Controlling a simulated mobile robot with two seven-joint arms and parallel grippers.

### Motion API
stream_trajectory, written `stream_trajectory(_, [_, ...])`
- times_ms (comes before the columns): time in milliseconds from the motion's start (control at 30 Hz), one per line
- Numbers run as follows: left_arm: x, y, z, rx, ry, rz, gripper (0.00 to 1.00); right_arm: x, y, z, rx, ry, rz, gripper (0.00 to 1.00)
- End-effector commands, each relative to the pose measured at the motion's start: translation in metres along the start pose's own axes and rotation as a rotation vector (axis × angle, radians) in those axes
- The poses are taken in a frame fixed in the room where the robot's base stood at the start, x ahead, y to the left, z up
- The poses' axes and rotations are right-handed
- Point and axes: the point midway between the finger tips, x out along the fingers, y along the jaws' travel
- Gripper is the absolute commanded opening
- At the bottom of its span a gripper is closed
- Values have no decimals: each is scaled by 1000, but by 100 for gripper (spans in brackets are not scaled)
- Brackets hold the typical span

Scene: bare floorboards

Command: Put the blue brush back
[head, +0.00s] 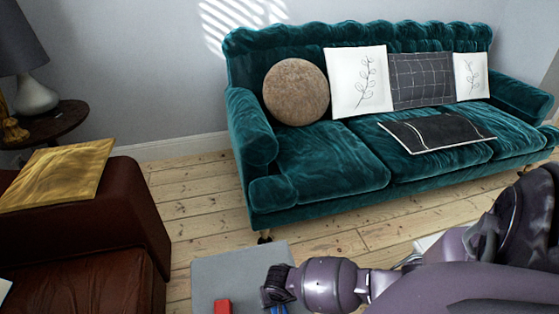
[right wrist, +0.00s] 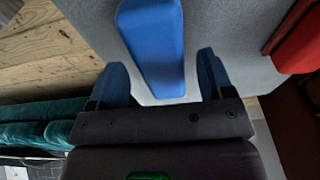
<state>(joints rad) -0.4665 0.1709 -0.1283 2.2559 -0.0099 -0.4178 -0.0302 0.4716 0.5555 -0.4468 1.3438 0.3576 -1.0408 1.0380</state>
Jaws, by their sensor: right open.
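A smooth blue piece (right wrist: 152,45), which I take to be the blue brush, lies on or just above a grey surface (right wrist: 225,22) in the right wrist view. My right gripper (right wrist: 162,80) is open, with one finger on each side of the blue piece's near end and visible gaps to both. In the head view my right gripper (head: 276,292) points down at the bottom edge, over the grey surface (head: 235,265). Blue bits beneath it there are too small to tell apart. My left gripper is out of view.
A red object (head: 222,306) lies on the grey surface left of my right gripper; it also shows in the right wrist view (right wrist: 300,45). A teal sofa (head: 330,170) with cushions stands behind. A dark red leather seat (head: 95,225) is at left. Floorboards (head: 190,190) between are clear.

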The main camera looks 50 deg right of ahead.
Motion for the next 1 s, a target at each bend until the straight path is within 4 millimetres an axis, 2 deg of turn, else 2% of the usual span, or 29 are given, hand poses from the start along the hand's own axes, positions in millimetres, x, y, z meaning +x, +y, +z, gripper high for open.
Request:
stream_trajectory(33, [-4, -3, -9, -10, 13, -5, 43, -20, -4, -7, 2, 14, -10, 74])
stream_trajectory(100, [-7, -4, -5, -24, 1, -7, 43, -35, -4, -8, 1, 15, -11, 74])
stream_trajectory(233, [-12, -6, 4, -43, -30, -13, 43, -60, -4, -7, 1, 14, -11, 74])
stream_trajectory(400, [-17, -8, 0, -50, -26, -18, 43, -84, -2, -5, 1, 10, -8, 74])
stream_trajectory(600, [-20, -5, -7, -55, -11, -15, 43, -97, -1, -2, 1, 5, -4, 74])
stream_trajectory(1000, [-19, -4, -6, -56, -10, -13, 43, -97, 0, -1, 0, 2, -1, 74])
